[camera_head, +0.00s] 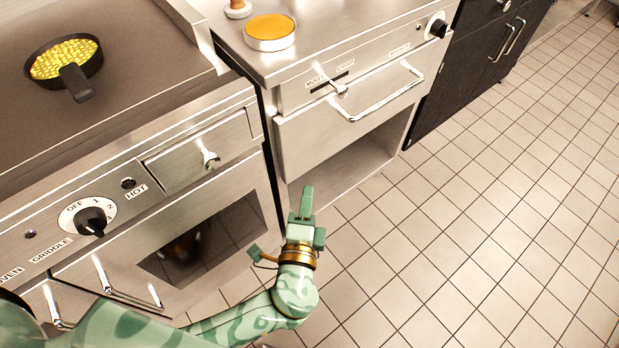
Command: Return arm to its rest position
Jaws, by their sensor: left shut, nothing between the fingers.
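My left arm (250,315) comes in from the bottom left and is patterned in green. Its gripper (306,203) is shut and empty, with the fingers pointing up in the picture. It shows over the tiled floor and the open bay below the steel drawer, touching nothing that I can see. My right gripper is not in view.
A griddle (140,75) at the left bears a black pan (76,72) of yellow food. The oven front (200,245) stands beside my arm. A drawer (350,108) with a bar handle is at the top middle. Open tiled floor (480,240) lies to the right.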

